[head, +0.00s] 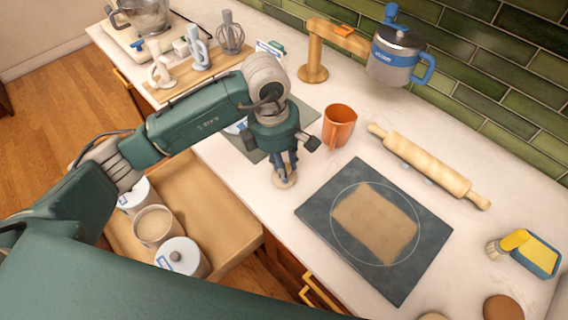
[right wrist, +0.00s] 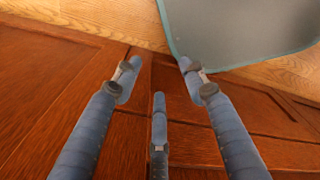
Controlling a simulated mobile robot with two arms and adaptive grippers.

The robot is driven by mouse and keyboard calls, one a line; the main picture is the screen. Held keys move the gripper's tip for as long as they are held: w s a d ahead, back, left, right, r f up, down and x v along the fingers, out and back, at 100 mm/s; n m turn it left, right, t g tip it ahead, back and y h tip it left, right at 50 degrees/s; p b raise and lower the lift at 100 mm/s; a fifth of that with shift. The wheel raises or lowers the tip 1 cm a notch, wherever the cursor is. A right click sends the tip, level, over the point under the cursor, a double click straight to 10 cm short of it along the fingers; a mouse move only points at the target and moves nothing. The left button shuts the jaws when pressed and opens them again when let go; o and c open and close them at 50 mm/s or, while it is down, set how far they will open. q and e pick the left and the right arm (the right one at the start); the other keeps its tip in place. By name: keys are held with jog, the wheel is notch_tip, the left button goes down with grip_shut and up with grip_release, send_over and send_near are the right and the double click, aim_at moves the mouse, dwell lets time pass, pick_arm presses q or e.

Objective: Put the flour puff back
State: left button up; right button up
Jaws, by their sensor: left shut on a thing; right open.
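My left gripper (head: 284,164) is shut on a small pale round thing that looks like the flour puff (head: 285,181). It is over the counter, left of the dark pastry mat (head: 315,205); I cannot tell if the puff touches the counter. The gripper hides the puff's top. An open drawer (head: 226,258) at lower left holds several canisters; the middle canister (head: 154,226) has no lid and shows pale content. My right gripper (right wrist: 160,85) is open and empty in the right wrist view, in front of brown cabinet doors.
A flat beige dough sheet (head: 375,222) lies on the mat. A wooden stand (head: 314,55) is behind. My left arm crosses above the drawer's back.

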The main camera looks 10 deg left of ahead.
pick_arm(q)
jog(key=shift+f, duration=0.2)
jog(key=o, duration=1)
jog(key=shift+r, duration=0.15)
jog(key=shift+r, duration=0.2)
jog(key=r+b, duration=0.1)
jog(key=r, duration=0.3)
jog(key=a+r+b, duration=0.1)
jog(key=r, duration=0.2)
jog(key=r+b, duration=0.1)
jog(key=r, duration=0.3)
jog(key=shift+s+a+r+b, duration=0.15)
jog(key=shift+s+r+b, duration=0.2)
jog(key=shift+b, duration=0.05)
